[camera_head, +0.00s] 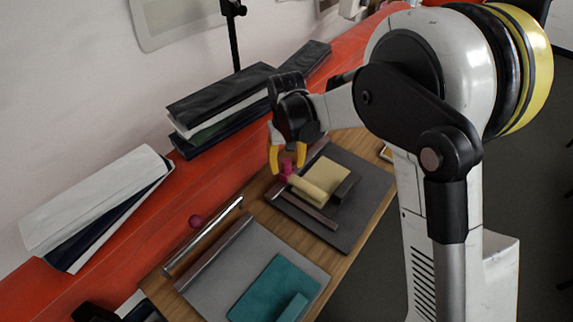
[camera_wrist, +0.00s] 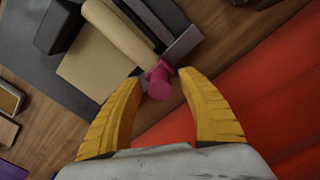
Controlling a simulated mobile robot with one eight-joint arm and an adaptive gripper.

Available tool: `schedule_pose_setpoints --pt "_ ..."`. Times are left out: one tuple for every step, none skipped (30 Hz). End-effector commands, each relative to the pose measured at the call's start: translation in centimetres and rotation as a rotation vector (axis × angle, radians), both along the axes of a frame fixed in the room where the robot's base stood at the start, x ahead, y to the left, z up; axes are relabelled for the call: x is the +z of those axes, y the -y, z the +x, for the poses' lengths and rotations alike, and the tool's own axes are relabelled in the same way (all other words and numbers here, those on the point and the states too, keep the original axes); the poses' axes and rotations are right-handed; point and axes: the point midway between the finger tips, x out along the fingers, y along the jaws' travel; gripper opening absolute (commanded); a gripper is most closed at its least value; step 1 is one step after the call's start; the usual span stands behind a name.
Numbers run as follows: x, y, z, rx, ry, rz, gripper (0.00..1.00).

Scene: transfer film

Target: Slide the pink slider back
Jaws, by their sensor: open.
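The pink slider (camera_head: 286,167) is a small pink knob at the end of a grey metal rail, beside a cream roll and sheet on a dark board. It also shows in the wrist view (camera_wrist: 159,84). My gripper (camera_head: 287,171) is open, its yellow fingers pointing down around the pink slider. In the wrist view, the slider is between my fingertips (camera_wrist: 160,80), with a gap visible at each side. I cannot tell whether a finger touches it.
The cream roll (camera_head: 306,190) and cream sheet (camera_head: 325,174) lie right beside the slider. A second board with a teal pad (camera_head: 262,287), a metal rod (camera_head: 205,237) and a dark-red ball (camera_head: 196,221) is nearer. Stacked long blocks (camera_head: 222,92) stand on the red ledge behind.

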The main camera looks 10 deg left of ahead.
Motion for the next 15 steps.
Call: schedule_pose_setpoints --pt "0.00 0.00 0.00 0.000 0.000 0.000 0.46" --pt "0.01 0.00 0.00 0.000 0.000 0.000 0.46" --pt "0.02 0.00 0.00 0.000 0.000 0.000 0.46" --pt "0.03 0.00 0.00 0.000 0.000 0.000 0.46" --pt "0.03 0.00 0.00 0.000 0.000 0.000 0.46" --pt "0.03 0.00 0.00 0.000 0.000 0.000 0.39" --pt "0.04 0.00 0.00 0.000 0.000 0.000 0.30" --pt "0.04 0.00 0.00 0.000 0.000 0.000 0.20" --pt "0.04 0.00 0.00 0.000 0.000 0.000 0.08" --pt "0.04 0.00 0.00 0.000 0.000 0.000 0.00" --pt "0.04 0.00 0.00 0.000 0.000 0.000 0.00" --pt "0.04 0.00 0.00 0.000 0.000 0.000 0.00" --pt "0.04 0.00 0.00 0.000 0.000 0.000 0.00" --pt "0.04 0.01 0.02 0.000 0.000 0.000 0.00" --pt "0.04 0.04 0.08 0.000 0.000 0.000 0.00"
